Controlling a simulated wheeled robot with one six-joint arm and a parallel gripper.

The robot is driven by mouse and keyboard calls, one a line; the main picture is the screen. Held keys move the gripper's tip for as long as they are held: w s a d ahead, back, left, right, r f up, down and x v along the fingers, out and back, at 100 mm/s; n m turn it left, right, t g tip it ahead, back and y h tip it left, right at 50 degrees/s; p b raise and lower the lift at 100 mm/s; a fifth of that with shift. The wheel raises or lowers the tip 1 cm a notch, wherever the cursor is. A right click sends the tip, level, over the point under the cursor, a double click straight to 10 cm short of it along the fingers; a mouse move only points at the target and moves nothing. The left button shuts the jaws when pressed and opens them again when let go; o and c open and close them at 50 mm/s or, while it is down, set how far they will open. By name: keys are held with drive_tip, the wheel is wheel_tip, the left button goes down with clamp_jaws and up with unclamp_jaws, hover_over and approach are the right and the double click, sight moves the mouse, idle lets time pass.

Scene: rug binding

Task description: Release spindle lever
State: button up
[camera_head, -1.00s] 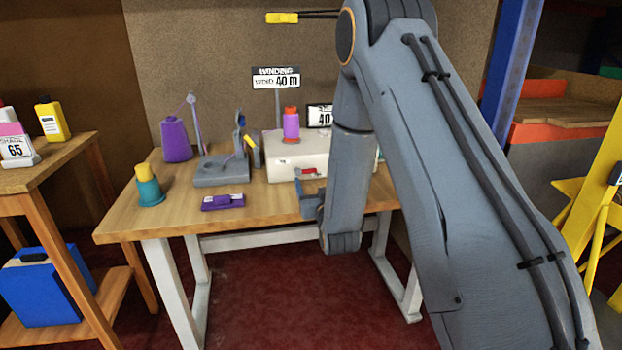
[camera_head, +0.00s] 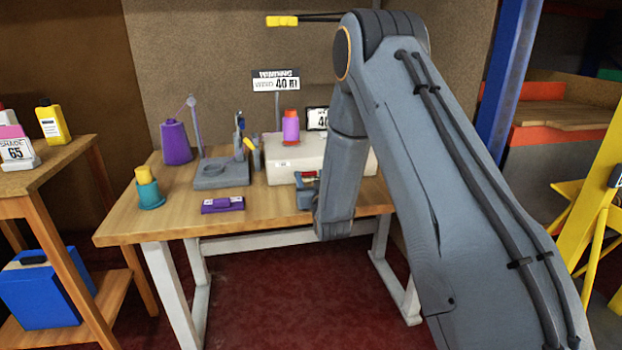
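The winder is a cream box (camera_head: 283,168) at the back middle of the wooden table, with a purple spool with an orange top (camera_head: 291,127) standing upright on it. A small red lever (camera_head: 308,174) shows low on the winder's front face. My gripper (camera_head: 305,186) is right at the lever, in front of the box. The lever is partly covered by the gripper, and whether they touch is unclear. The fingers are small and partly hidden, so I cannot tell whether they are open or shut on the lever.
A grey stand (camera_head: 221,173) and a purple cone (camera_head: 176,143) are left of the winder. A sign (camera_head: 276,80) rises behind.

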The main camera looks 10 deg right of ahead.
drive_tip(key=shift+r+n, duration=0.15)
drive_tip(key=shift+n, duration=0.15)
drive_tip(key=n, duration=0.1)
drive_tip(key=r+n, duration=0.1)
drive_tip(key=shift+a+n, duration=0.1)
drive_tip(key=shift+n, duration=0.2)
drive_tip(key=n, duration=0.3)
drive_tip(key=r+n, duration=0.1)
drive_tip(key=shift+a+n, duration=0.3)
drive_tip(key=shift+a, duration=0.1)
drive_tip(key=n, duration=0.2)
drive_tip(key=a+r+n, duration=0.1)
drive_tip(key=n, duration=0.1)
drive_tip(key=shift+a+p, duration=0.1)
drive_tip(key=shift+p, duration=0.2)
drive_tip(key=shift+a+r+n, duration=0.1)
drive_tip(key=shift+a+n, duration=0.2)
drive_tip(key=shift+n, duration=0.75)
drive_tip(key=shift+a+r+n, duration=0.1)
drive_tip(key=shift+a+n, duration=0.15)
drive_tip(key=shift+n, duration=0.8)
drive_tip(key=o, duration=1.1)
drive_tip(key=shift+c, duration=0.2)
drive_tip(key=shift+s, duration=0.1)
